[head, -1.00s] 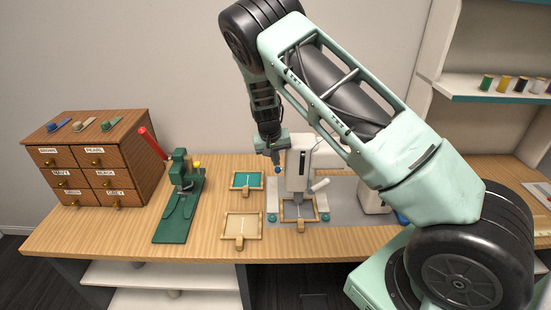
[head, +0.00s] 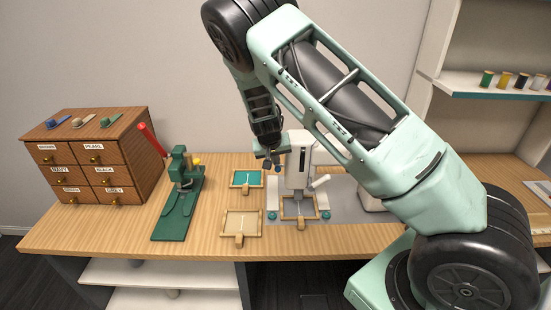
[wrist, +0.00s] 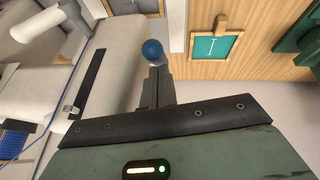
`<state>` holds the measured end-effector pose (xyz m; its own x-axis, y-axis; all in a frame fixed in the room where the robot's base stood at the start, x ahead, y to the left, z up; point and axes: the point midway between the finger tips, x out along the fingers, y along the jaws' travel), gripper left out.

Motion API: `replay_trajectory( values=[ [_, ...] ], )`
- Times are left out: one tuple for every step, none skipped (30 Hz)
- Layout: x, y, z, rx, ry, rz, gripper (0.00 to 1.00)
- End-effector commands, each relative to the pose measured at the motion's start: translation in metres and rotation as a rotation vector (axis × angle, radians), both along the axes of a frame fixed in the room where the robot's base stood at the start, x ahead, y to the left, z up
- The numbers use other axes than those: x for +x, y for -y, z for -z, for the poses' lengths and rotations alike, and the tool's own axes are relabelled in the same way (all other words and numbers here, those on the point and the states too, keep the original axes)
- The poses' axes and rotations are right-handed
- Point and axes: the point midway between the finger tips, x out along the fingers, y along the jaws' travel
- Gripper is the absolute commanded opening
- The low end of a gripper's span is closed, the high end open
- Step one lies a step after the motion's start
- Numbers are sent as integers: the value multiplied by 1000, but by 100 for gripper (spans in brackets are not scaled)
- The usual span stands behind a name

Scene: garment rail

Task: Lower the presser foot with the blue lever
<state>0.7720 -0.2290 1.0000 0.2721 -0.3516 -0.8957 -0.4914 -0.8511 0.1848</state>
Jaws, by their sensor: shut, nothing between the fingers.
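The white sewing machine (head: 297,172) stands on a grey mat on the table, with a wood-framed hoop (head: 299,218) under its head. My gripper (head: 271,163) is beside the upper left of the machine head, pointing down. In the wrist view its fingers (wrist: 157,82) are together and empty. The blue ball knob of the lever (wrist: 152,50) shows just beyond the fingertips, beside the machine's white body. I cannot tell whether they touch. In the head view the knob is hard to make out by the fingers. The presser foot is too small to tell.
A teal hoop (head: 246,180) and a beige hoop (head: 240,223) lie left of the machine. A green press (head: 178,200) with a red handle stands farther left, beside a wooden drawer cabinet (head: 85,155). A thread shelf (head: 505,92) is at the right.

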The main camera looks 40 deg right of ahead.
Motion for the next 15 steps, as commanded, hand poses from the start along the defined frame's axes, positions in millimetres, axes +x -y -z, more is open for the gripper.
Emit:
replay_trajectory(
  values=[
    [0,0,4,1,1,0,0],
    [0,0,5,1,1,1,0],
    [-1,0,6,2,1,2,0],
    [-1,-1,7,2,1,2,0],
    [-2,-1,9,2,0,2,0],
    [-3,-1,10,2,-1,2,0],
    [-3,-2,12,2,-1,1,0],
    [-4,-2,12,2,-1,1,0],
    [-5,-3,14,2,-1,2,0],
    [-5,-3,14,2,-1,2,0],
    [-6,-4,15,2,-1,2,0],
    [-6,-4,16,3,0,1,0],
    [-7,-5,18,3,0,1,0],
    [-9,-7,20,-9,14,-1,0],
    [-10,-8,22,-38,52,-3,0]
  ],
)
